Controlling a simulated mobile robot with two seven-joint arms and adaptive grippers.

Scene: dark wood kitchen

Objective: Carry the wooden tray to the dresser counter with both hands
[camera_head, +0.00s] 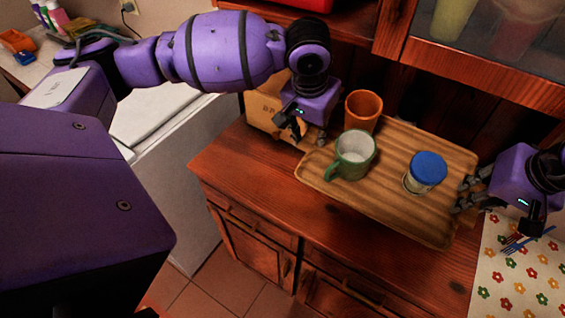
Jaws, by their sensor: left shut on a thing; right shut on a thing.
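The wooden tray (383,197) is level over the red-brown dresser counter (248,178); I cannot tell whether it rests on it or hangs just above. On the tray are a green mug (355,156), an orange cup (362,111) at the back left, and a jar with a blue lid (427,170) to the right; all stand upright. My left gripper (312,138) is shut on the tray's left end. My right gripper (466,195) is shut on the tray's right end. The exact finger contact is partly hidden on both sides.
A light wooden box (264,112) stands behind my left gripper. A flowered cloth (515,285) with blue cutlery (527,240) lies at the right. A cabinet shelf overhangs the back. The counter's front left is clear. A white appliance (165,130) adjoins the dresser.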

